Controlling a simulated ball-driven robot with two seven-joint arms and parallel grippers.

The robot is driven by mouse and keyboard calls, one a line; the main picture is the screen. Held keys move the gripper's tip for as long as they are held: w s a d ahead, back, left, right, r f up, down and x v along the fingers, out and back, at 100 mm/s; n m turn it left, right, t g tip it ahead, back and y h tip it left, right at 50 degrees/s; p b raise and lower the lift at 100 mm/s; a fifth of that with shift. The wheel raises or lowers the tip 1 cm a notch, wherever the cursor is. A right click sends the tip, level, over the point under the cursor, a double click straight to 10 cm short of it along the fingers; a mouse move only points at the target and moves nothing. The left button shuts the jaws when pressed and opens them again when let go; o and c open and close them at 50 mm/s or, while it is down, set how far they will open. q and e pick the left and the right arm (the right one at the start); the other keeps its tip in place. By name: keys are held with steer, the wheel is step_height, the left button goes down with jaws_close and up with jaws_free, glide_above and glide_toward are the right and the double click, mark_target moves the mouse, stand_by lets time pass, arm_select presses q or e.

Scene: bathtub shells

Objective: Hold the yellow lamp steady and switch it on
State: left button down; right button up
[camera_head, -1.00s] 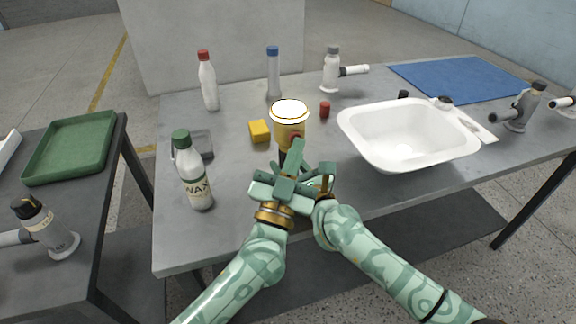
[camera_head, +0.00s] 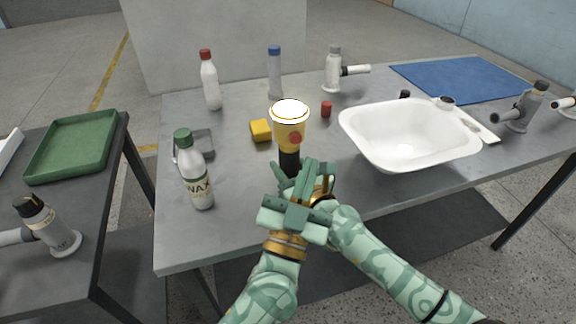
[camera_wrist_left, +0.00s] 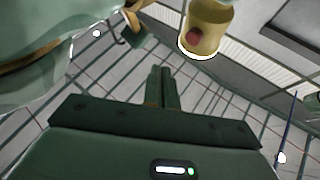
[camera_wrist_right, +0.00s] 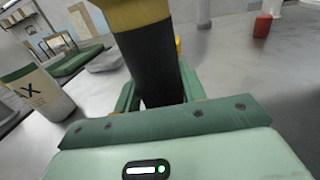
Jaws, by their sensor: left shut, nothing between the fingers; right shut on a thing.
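The yellow lamp (camera_head: 289,128) stands upright near the middle of the table, with a bright white top, a red button (camera_head: 295,138) on its side and a black handle (camera_head: 289,162). My right gripper (camera_wrist_right: 158,95) is shut on the black handle, which fills the space between its fingers in the right wrist view. My left gripper (camera_wrist_left: 160,85) is shut and empty. In the head view it is below and in front of the lamp, apart from the button, and covers part of the right hand. The lamp's yellow head and red button also show at the top of the left wrist view (camera_wrist_left: 206,30).
A WAX bottle (camera_head: 197,180) stands left of the lamp. A yellow block (camera_head: 261,130) and a red cylinder (camera_head: 326,109) flank it. A white basin (camera_head: 350,125) is on the right. Red-capped (camera_head: 210,85) and blue-capped bottles (camera_head: 275,80) stand behind.

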steer(key=o, duration=1.2)
arm_select(q)
steer(key=shift+s+d, duration=0.15)
steer(key=shift+s, duration=0.35)
